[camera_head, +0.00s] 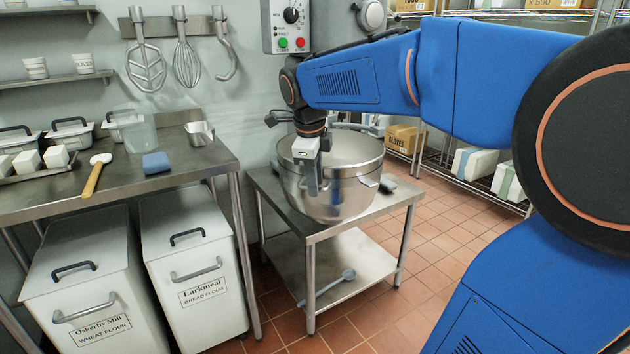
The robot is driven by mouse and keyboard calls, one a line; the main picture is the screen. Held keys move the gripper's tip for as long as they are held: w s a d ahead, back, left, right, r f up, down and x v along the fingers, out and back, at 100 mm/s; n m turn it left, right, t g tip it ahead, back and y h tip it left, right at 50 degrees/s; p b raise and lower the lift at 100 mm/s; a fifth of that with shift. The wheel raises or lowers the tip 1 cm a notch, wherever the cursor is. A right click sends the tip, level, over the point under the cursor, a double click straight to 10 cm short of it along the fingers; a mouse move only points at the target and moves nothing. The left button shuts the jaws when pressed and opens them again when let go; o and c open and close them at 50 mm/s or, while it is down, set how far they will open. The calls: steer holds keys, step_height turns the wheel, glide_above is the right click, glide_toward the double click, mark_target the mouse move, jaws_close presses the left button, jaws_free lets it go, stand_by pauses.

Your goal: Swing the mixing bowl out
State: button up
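The mixing bowl (352,158) is a large, shiny steel bowl. It stands upright on a low steel table (275,198) in the middle of the view. My gripper (322,192) hangs down in front of the bowl's near left side, overlapping its rim and wall. Whether it touches the bowl or grips its edge is unclear. The fingers blend with the reflections on the steel, so their opening is hard to make out. My blue arm reaches in from the right and hides what is above and behind the bowl.
A control box (291,28) with a dial and green and red buttons hangs on the wall above. A steel counter (190,170) with flour bins (195,255) beneath stands left. A wire shelf (500,192) stands back right. Tiled floor (440,235) is clear right of the table.

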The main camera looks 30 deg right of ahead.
steer(key=shift+r, duration=0.1)
steer(key=v, duration=1.7)
steer(key=shift+a, duration=0.1)
steer(key=s+a+f+n+t, duration=0.1)
steer(key=s+f+n, duration=0.5)
steer(key=f+n, duration=0.3)
steer(key=s+a+f+n+y, duration=0.1)
steer(key=s+f+n, duration=0.6)
steer(key=f+n, duration=0.2)
steer(key=s+a+f+n+t+y, duration=0.1)
steer(key=s+f+n, duration=0.5)
steer(key=f+n, duration=0.2)
step_height(320, 180, down, 3)
steer(key=shift+s+a+r+n+t, duration=0.25)
steer(key=shift+s+a+n+t, duration=0.05)
steer(key=shift+s+a+n, duration=0.1)
